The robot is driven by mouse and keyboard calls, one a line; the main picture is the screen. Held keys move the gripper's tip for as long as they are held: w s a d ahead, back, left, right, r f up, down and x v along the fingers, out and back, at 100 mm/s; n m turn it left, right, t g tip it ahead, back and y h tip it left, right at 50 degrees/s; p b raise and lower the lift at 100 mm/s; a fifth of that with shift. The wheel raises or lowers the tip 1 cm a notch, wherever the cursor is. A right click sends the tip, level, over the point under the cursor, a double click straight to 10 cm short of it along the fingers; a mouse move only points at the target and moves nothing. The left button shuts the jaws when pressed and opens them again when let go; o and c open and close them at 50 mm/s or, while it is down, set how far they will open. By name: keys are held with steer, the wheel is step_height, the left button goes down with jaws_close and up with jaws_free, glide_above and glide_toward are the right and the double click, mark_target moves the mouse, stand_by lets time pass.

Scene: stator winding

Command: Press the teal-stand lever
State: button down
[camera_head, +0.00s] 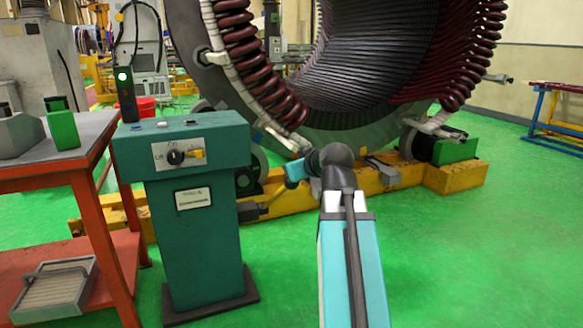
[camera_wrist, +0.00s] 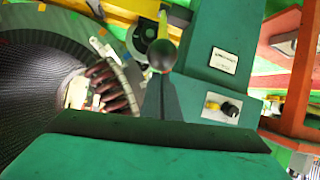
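The teal stand (camera_head: 203,245) is left of my arm in the head view. Its sloped front has a white panel marked Off and On, with a black knob and a yellow lever (camera_head: 194,154). In the wrist view the stand (camera_wrist: 218,32) appears upside down, with the yellow lever (camera_wrist: 212,105) and black knob at lower right. My gripper (camera_wrist: 161,95) shows there as a grey wedge below a dark ball, apart from the lever in the picture. I cannot tell whether its fingers are open. In the head view the end of my arm is right of the stand; its fingers are unclear.
A large stator (camera_head: 350,60) with dark red coils stands behind on a yellow base (camera_head: 455,178). A red table (camera_head: 45,178) is left of the stand, with a green block (camera_head: 62,130) on it. Green floor is clear at the front right.

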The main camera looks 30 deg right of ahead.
steer(key=r, duration=0.1)
steer(key=w+r+p, duration=0.1)
steer(key=r, duration=0.1)
steer(key=shift+w+a+r+t, duration=0.1)
steer(key=shift+w+a+t, duration=0.1)
steer(key=shift+w+t, duration=0.15)
steer(key=shift+s+r+p, duration=0.1)
steer(key=shift+s+p, duration=0.4)
steer(key=shift+s, duration=0.35)
steer(key=f+b+v, duration=0.1)
steer(key=b+v, duration=0.4)
steer(key=v, duration=0.3)
steer(key=shift+s+f+b, duration=0.3)
steer(key=shift+s+f, duration=0.05)
steer(key=shift+f, duration=0.05)
steer(key=shift+a+r, duration=0.1)
steer(key=shift+a, duration=0.05)
